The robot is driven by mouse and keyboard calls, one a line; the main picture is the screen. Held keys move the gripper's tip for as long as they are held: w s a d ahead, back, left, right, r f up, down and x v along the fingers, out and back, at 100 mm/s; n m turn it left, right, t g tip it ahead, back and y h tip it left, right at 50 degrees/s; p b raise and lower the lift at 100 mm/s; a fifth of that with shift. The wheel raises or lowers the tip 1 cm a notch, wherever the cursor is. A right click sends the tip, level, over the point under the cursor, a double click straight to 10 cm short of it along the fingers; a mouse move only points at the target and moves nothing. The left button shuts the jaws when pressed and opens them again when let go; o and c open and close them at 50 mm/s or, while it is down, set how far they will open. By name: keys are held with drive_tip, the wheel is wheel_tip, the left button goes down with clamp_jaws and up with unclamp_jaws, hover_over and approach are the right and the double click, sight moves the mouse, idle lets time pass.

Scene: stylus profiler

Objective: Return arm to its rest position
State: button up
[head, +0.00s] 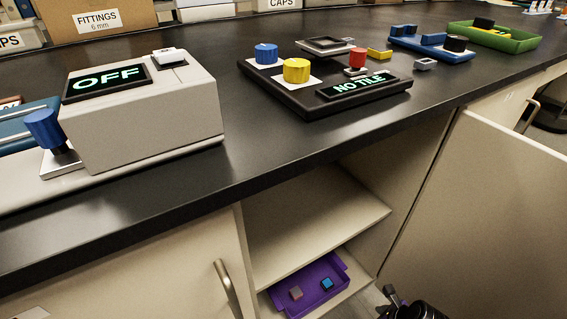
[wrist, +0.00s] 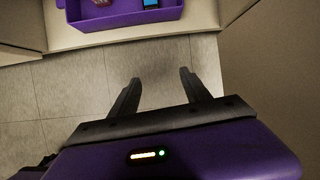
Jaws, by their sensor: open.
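My gripper (wrist: 158,82) is open and empty in the wrist view, its two fingers spread above the tiled floor. In the head view, part of my gripper (head: 394,298) shows at the bottom edge, low in front of the open cabinet and to the right of the purple tray. The purple tray (head: 318,292) sits on the cabinet's bottom shelf with a greyish-pink tile and a blue tile in it. The tray (wrist: 115,33) also shows at the top of the wrist view, apart from the fingers.
The cabinet's open door (head: 480,215) stands to the right of my gripper. A middle shelf (head: 300,225) is bare. Above is the black counter (head: 230,205) with a grey box (head: 150,125) reading OFF and a black device (head: 330,105) reading NO TILE. Blue and green trays stand farther right.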

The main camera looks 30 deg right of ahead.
drive_tip(key=w+d+r+n+t+h, duration=0.2)
drive_tip(key=d+r+n+h, duration=0.2)
drive_tip(key=d+r+n, duration=0.25)
drive_tip(key=a+r+n+t+h, duration=0.2)
drive_tip(key=a+r+n+h, duration=0.15)
drive_tip(key=r+n, duration=0.35)
drive_tip(key=s+a+r+n+t+y, duration=0.1)
drive_tip(key=s+a+r+n+t, duration=0.3)
drive_tip(key=a+r+n, duration=0.6)
drive_tip(key=s+a+r+n+t+y, duration=0.1)
drive_tip(key=s+a+r+n+t, duration=0.2)
drive_tip(key=s+a+r+n, duration=0.6)
drive_tip(key=s+a+r+n+y, duration=0.2)
drive_tip(key=s+a+r+y, duration=0.15)
drive_tip(key=a+y, duration=0.2)
wheel_tip(320, 180, up, 28)
drive_tip(key=w+p, duration=0.1)
drive_tip(key=p, duration=2.7)
drive_tip(key=shift+d+g, duration=0.4)
drive_tip(key=shift+w, duration=0.1)
